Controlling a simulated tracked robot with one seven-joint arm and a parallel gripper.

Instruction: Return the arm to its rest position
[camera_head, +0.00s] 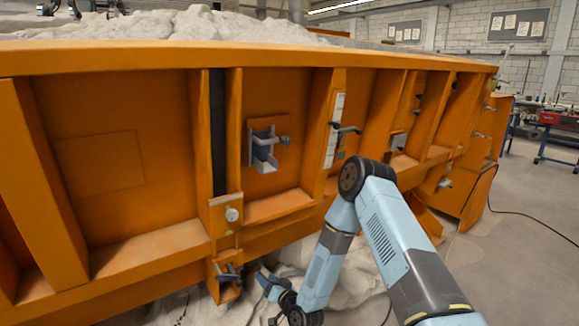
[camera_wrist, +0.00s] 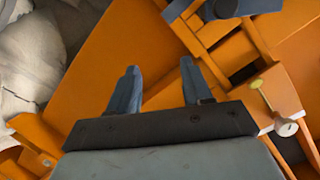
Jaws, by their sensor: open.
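My arm (camera_head: 387,240), light blue and grey, reaches in from the lower right in the head view and bends down at a dark elbow. My gripper (camera_head: 270,282) is low, at the foot of the orange sandbed wall (camera_head: 95,160), close to a small orange bracket with a dark clamp. In the wrist view my gripper (camera_wrist: 158,88) shows two blue-grey fingers set well apart, with nothing between them. Orange panels lie beyond the fingers. In the head view the fingertips are small and partly hidden.
Orange ribs, a grey latch box (camera_head: 263,150) and several clamps stick out from the wall. Pale sand (camera_head: 180,25) lies on top, and more pale material is on the floor below. A black cable (camera_head: 530,217) and open floor are at the right.

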